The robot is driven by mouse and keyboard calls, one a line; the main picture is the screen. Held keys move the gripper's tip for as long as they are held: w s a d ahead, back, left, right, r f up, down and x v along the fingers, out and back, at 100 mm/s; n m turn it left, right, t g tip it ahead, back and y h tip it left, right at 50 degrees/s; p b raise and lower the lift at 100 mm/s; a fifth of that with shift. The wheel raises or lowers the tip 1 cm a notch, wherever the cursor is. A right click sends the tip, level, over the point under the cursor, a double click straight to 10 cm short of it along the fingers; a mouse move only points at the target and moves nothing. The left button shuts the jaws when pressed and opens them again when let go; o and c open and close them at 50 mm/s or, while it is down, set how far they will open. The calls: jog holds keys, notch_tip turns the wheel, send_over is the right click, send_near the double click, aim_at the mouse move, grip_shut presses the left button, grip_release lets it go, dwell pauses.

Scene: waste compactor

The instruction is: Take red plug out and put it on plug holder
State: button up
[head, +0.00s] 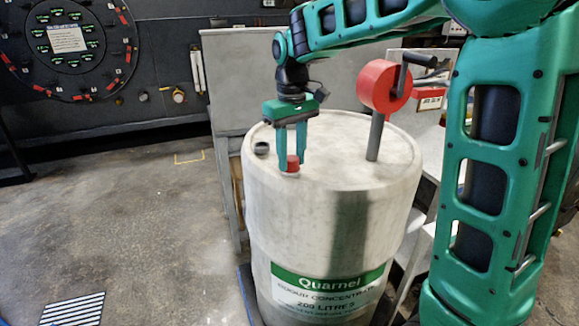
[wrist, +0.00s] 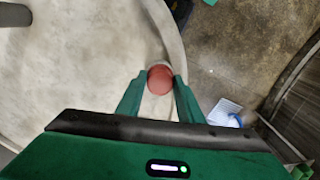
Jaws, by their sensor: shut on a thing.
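The red plug (head: 292,163) is at the near left rim of the top of a pale grey drum (head: 320,215). My gripper (head: 290,161) points straight down and is shut on the plug, with one finger on each side. In the wrist view the round red top of the plug (wrist: 160,79) shows between the fingertips, with a pale ring at its far edge. I cannot tell whether the plug is seated in the drum or slightly raised. I cannot tell for certain which thing is the plug holder.
A small dark grey round fitting (head: 261,148) sits on the drum top left of the plug. A red cylinder (head: 381,87) with a crank stands on a grey post at the drum's right side. Grey panels stand behind.

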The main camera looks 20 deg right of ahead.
jog(key=shift+n, duration=1)
jog(key=n, duration=0.3)
jog(key=shift+n, duration=1.1)
jog(key=shift+n, duration=1)
jog(key=n, duration=0.3)
